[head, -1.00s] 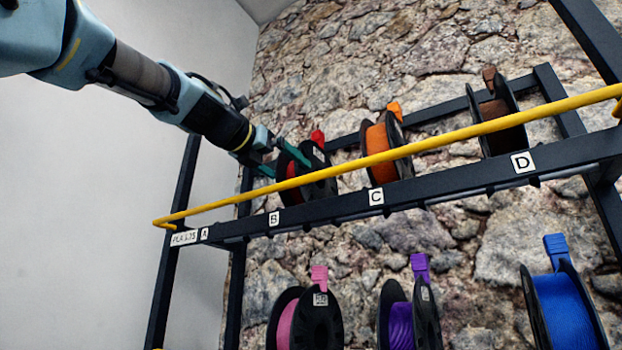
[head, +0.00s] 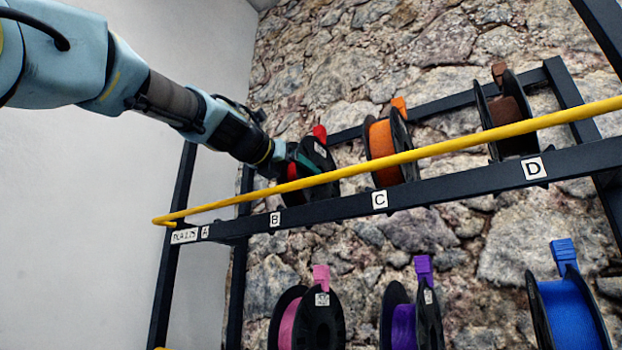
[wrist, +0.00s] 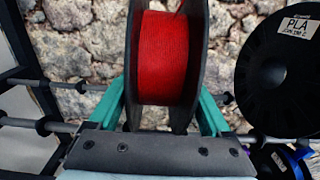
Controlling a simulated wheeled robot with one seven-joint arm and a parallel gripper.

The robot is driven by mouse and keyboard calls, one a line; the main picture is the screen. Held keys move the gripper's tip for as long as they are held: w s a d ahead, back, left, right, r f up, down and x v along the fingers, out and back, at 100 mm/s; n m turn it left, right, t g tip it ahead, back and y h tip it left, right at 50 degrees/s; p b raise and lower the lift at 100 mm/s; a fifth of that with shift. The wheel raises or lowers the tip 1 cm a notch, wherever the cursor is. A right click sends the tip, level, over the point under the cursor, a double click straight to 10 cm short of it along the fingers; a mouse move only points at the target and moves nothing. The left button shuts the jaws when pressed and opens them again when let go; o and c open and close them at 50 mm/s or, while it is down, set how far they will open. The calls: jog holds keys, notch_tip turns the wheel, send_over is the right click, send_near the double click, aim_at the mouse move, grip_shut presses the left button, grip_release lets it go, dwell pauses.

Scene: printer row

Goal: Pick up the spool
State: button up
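The red spool (wrist: 167,60) has black flanges and stands on the upper rack rail near label B. In the head view its black flange (head: 322,160) and red tab (head: 319,133) show behind the yellow bar, partly hidden by my gripper. My gripper (wrist: 163,95) has reached the spool, one green finger on each side of its flanges. The fingers are spread about the spool's width. I cannot tell whether they touch the flanges. In the head view my gripper (head: 295,162) comes from the upper left, and the spool still rests upright on the rack.
A yellow bar (head: 450,146) runs in front of the upper rail. Orange (head: 381,150) and brown (head: 509,112) spools stand to the right. Pink (head: 289,325), purple (head: 403,325) and blue (head: 572,313) spools stand below. A black PLA-labelled flange (wrist: 280,75) is close right in the wrist view.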

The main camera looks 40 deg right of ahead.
grip_shut()
dwell(0.4)
jog(key=shift+r, duration=0.1)
